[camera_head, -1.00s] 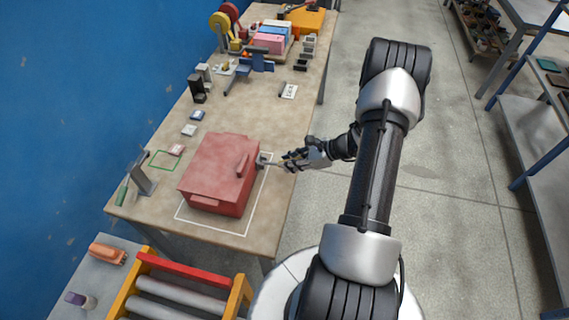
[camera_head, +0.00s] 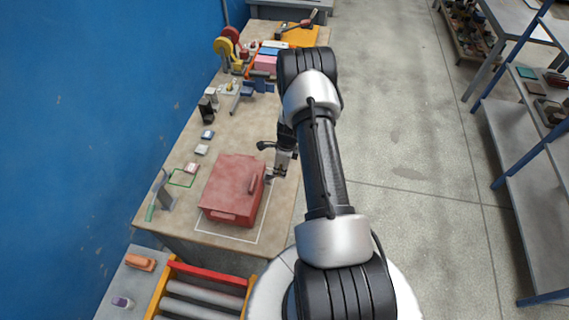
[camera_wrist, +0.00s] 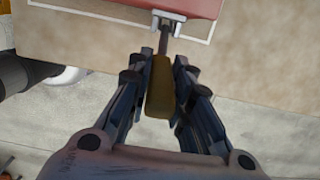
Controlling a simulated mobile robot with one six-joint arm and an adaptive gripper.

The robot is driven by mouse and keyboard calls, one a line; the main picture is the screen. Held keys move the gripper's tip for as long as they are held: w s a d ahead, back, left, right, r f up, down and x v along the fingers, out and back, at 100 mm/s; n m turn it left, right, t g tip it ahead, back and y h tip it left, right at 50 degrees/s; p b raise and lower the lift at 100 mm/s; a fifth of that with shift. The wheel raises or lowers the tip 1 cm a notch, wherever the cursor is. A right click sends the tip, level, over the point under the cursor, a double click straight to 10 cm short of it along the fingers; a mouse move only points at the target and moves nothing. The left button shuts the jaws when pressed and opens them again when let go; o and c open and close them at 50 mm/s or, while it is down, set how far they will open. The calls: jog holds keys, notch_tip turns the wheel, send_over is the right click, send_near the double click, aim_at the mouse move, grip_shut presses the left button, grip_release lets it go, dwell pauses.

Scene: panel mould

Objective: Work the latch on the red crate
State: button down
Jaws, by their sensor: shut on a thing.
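The red crate (camera_head: 232,185) sits on the workbench inside a white outline, its lid shut. Its latch has a grey metal bracket (camera_wrist: 168,20) on the crate's side, with a thin shaft running to a yellow-brown handle (camera_wrist: 160,88). My gripper (camera_wrist: 160,72) is shut on this handle, with fingers on both sides of it. In the head view my gripper (camera_head: 277,175) is at the crate's right side, close to the latch, and my arm partly hides the area. The crate's red edge also shows at the top of the wrist view (camera_wrist: 200,6).
The workbench (camera_head: 222,143) holds small boxes left of the crate, a grey upright bracket (camera_head: 166,193) at its near left, and coloured bins and spools at the far end. A roller stand (camera_head: 200,292) is in front. Open floor lies right, then shelving (camera_head: 520,160).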

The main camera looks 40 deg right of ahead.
aim_at(272, 177)
jog(key=shift+w+a+r+g+h+p, duration=0.2)
jog(key=shift+w+a+g+h, duration=0.2)
jog(key=shift+g, duration=0.1)
jog(key=shift+w+a+r+g+h+p, duration=0.15)
jog(key=shift+w+a+g+h+p, duration=0.05)
jog(key=shift+w+a+g+h, duration=0.25)
jog(key=shift+d, duration=0.1)
jog(key=c, duration=1.4)
grip_release()
jog(key=shift+c, duration=0.2)
notch_tip(272, 177, up, 12)
jog(key=w, duration=0.1)
jog(key=shift+a, duration=0.4)
